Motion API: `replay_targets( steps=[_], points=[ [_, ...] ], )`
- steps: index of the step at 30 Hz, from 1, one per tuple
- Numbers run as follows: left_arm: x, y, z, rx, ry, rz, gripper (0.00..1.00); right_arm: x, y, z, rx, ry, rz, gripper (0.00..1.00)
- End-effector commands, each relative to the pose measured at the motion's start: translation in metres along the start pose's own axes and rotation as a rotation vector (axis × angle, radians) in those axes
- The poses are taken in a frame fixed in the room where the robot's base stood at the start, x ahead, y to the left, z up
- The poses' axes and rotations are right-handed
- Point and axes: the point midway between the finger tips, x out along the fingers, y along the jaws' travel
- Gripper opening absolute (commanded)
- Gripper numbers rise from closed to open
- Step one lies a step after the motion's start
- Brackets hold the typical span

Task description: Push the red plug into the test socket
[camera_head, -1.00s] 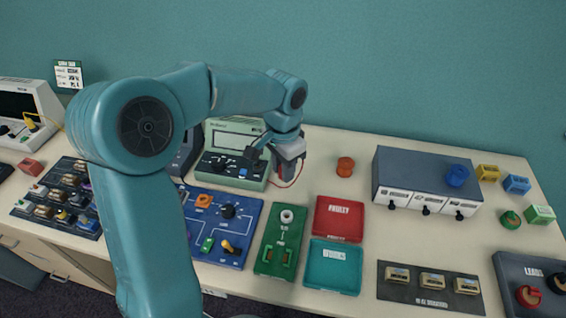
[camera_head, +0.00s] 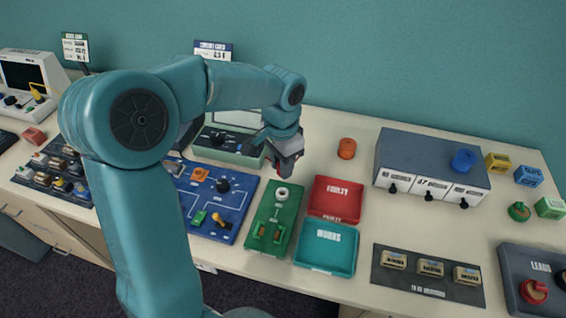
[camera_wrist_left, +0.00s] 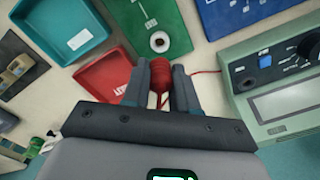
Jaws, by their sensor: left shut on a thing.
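My left gripper (camera_head: 281,172) is shut on the red plug. In the left wrist view the red plug (camera_wrist_left: 159,72) sits between the fingers (camera_wrist_left: 158,84), with a thin red lead beside it. In the head view the gripper mostly hides the plug. The test socket (camera_head: 283,194) is a white ring with a dark hole on the green board (camera_head: 262,243). It also shows in the left wrist view (camera_wrist_left: 159,42), just beyond the plug. The plug appears apart from the socket. My right gripper is not in view.
The red faulty tray (camera_head: 353,187) and teal works tray (camera_head: 312,262) lie right of the green board. A blue board (camera_head: 240,213) lies left, the green meter (camera_head: 207,151) behind it. An orange knob-like piece (camera_head: 347,148) stands behind the red tray.

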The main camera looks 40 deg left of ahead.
Motion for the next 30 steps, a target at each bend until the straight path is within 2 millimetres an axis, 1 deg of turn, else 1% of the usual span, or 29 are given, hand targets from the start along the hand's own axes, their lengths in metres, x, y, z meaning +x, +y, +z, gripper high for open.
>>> replay_targets(
  steps=[1, 9, 15, 19, 30],
  points=[
    [0.009, 0.0, 0.0, -0.001, 0.0, 0.0, 0.0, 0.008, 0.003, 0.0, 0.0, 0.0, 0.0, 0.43],
    [0.039, 0.002, 0.001, -0.002, -0.001, 0.001, 0.0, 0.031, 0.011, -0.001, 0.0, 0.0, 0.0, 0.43],
    [0.055, 0.003, 0.0, -0.002, -0.001, 0.0, 0.0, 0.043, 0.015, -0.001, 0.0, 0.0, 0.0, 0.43],
    [0.058, 0.003, 0.0, -0.003, 0.0, 0.0, 0.0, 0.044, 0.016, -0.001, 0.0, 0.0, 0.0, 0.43],
    [0.058, 0.003, 0.0, -0.003, -0.001, 0.0, 0.0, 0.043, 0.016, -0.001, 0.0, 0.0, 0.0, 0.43]
  ],
)
